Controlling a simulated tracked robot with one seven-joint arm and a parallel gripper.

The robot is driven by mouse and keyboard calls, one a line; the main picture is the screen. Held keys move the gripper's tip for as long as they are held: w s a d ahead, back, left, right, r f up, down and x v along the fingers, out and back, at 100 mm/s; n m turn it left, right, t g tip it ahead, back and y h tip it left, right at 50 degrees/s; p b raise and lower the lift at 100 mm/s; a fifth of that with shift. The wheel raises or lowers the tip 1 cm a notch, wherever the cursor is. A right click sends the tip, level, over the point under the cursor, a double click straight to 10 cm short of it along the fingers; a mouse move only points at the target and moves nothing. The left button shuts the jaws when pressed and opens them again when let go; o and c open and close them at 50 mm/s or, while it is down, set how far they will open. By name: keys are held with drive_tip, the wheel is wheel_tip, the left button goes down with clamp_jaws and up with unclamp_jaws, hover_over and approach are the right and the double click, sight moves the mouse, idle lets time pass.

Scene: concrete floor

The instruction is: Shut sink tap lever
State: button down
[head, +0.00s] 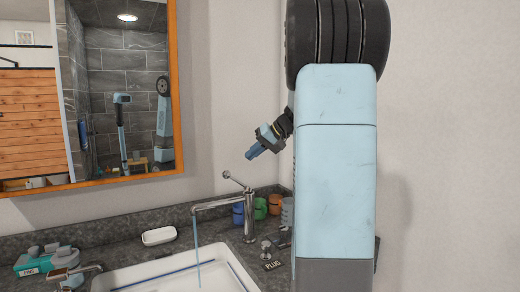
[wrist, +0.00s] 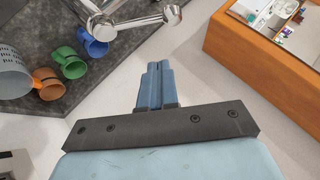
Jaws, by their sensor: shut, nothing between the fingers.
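The chrome sink tap (head: 248,215) stands at the back right of the white sink (head: 245,280), with blue water running from its spout. Its lever (head: 235,179) sticks up and to the left from the top, ending in a round knob. In the wrist view the lever's knob (wrist: 172,15) shows at the top, beyond my fingertips. My gripper (head: 251,153) is shut and empty. In the head view it appears above and a little right of the lever, apart from it. My gripper's blue fingers also show in the wrist view (wrist: 158,68).
Blue (wrist: 92,42), green (wrist: 72,62) and orange (wrist: 48,84) mugs and a grey perforated cup (wrist: 12,75) stand beside the tap. A soap dish (head: 159,236) sits behind the sink. An orange-framed mirror (head: 176,85) hangs on the wall.

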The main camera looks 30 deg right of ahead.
drive_tip(key=x, duration=0.4)
drive_tip(key=shift+a+f, duration=0.15)
drive_tip(key=shift+f, duration=0.15)
drive_tip(key=shift+s+a+f, duration=0.15)
drive_tip(key=shift+a+f, duration=0.35)
drive_tip(key=shift+f, duration=0.1)
drive_tip(key=shift+s+a+f, duration=0.2)
drive_tip(key=shift+a+f, duration=0.3)
drive_tip(key=shift+f, duration=0.15)
drive_tip(key=shift+d, duration=0.1)
drive_tip(key=shift+f, duration=0.1)
